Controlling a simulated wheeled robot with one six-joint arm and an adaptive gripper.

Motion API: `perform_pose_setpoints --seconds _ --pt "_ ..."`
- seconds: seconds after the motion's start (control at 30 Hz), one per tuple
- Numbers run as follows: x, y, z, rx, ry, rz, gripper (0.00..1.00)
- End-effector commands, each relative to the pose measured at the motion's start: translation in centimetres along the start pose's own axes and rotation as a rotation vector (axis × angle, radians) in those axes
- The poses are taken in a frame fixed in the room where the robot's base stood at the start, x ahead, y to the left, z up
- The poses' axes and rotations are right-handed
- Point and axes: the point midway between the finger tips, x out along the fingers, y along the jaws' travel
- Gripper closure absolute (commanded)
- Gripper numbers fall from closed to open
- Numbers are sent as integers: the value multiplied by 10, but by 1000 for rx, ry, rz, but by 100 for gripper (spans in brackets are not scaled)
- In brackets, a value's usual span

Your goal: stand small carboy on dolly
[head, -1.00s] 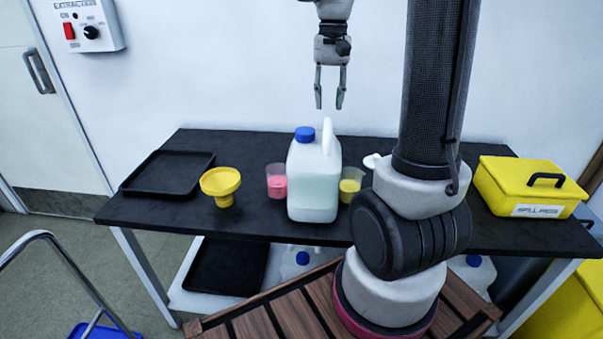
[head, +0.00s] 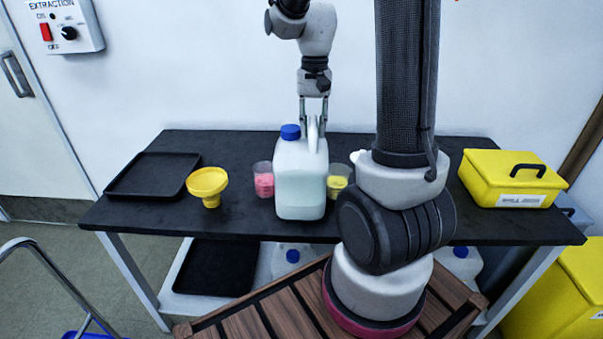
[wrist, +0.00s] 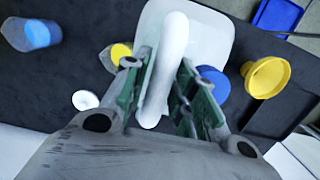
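The white carboy with a blue cap (head: 300,185) stands upright on the black bench. Its body (wrist: 210,30) and pale loop handle (wrist: 165,60) fill the middle of the wrist view. My gripper (head: 313,128) points down at the handle from above. In the wrist view its green-padded fingers (wrist: 165,88) lie on either side of the handle, with a gap still visible, so it looks open. A blue platform (head: 95,334) with a chrome push rail (head: 58,272) shows at the lower left, mostly cut off; it appears to be the dolly.
A pink-filled beaker (head: 264,180) and a yellow-filled beaker (head: 338,180) stand close beside the carboy. A yellow funnel (head: 207,184) and black tray (head: 150,176) are to the left. A yellow spill box (head: 512,180) is at the right. In the wrist view a blue-filled beaker (wrist: 38,33) also shows.

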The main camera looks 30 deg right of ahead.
Motion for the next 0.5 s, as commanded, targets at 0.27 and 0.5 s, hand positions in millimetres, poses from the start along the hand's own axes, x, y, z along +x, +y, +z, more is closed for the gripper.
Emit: perform_pose_setpoints --seconds 0.27,0.5 --pt "0 0 0 0 0 0 100" --pt "-2 0 -1 0 3 -1 100"
